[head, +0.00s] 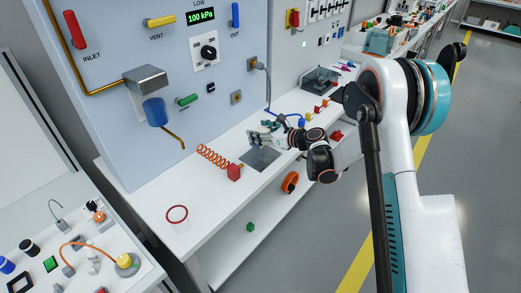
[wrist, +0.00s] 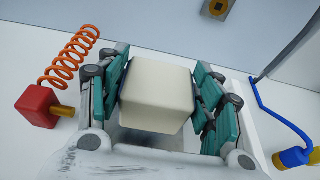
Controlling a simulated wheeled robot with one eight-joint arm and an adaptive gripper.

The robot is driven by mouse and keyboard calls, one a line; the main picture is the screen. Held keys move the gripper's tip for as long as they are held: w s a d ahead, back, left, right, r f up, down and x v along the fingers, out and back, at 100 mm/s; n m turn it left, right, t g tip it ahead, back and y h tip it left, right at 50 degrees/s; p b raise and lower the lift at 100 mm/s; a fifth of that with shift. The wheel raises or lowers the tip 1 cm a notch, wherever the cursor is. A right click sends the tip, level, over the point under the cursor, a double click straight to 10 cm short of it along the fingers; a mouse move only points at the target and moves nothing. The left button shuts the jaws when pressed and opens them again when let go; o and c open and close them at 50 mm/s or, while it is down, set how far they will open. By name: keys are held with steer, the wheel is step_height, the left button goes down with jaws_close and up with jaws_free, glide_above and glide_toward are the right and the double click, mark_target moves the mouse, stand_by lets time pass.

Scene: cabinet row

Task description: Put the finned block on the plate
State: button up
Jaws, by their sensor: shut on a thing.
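My gripper (head: 264,138) is over the white bench in the head view, close above the back of a flat grey plate (head: 262,159). In the wrist view my gripper (wrist: 158,92) is shut on a cream-coloured block (wrist: 157,95), with a teal finger on each side. I take this to be the finned block; its fins cannot be made out in the wrist view. In the head view the fingers mostly hide it. I cannot tell whether its underside touches the plate. The front part of the plate is bare.
An orange coil (head: 212,156) with a red block (head: 234,172) lies left of the plate. A red ring (head: 177,214) lies further left. A blue hose with a yellow end (wrist: 310,157) is right of my gripper. The panel wall (head: 110,120) stands behind the bench.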

step_height(320, 180, down, 7)
steer(key=shift+r+b, duration=0.2)
steer(key=shift+b, duration=0.85)
steer(key=shift+r, duration=0.1)
steer(key=o, duration=1.2)
steer(key=shift+d, duration=0.1)
steer(key=p+v, duration=0.4)
steer(key=v, duration=0.8)
